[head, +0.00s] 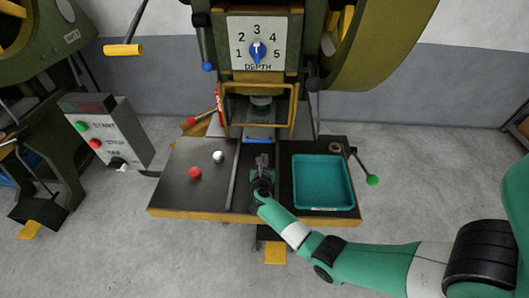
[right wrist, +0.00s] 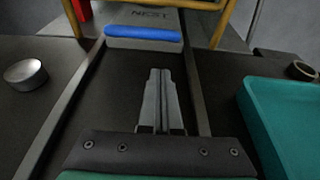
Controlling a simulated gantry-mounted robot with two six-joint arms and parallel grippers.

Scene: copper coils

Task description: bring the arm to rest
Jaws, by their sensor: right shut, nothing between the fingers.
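My right gripper (head: 262,160) reaches in over the middle channel of the press table (head: 180,212). In the right wrist view its fingers (right wrist: 160,75) are together with nothing between them. They point along the channel toward a blue bar (right wrist: 143,33) in front of a plate marked NEST (right wrist: 152,15). The fingers are apart from the bar. My left gripper is not in view.
A silvery round piece (head: 218,156) and a red knob (head: 195,173) are left. A yellow guard frame (head: 258,87) stands behind. A green-knobbed lever (head: 372,180) sticks out right.

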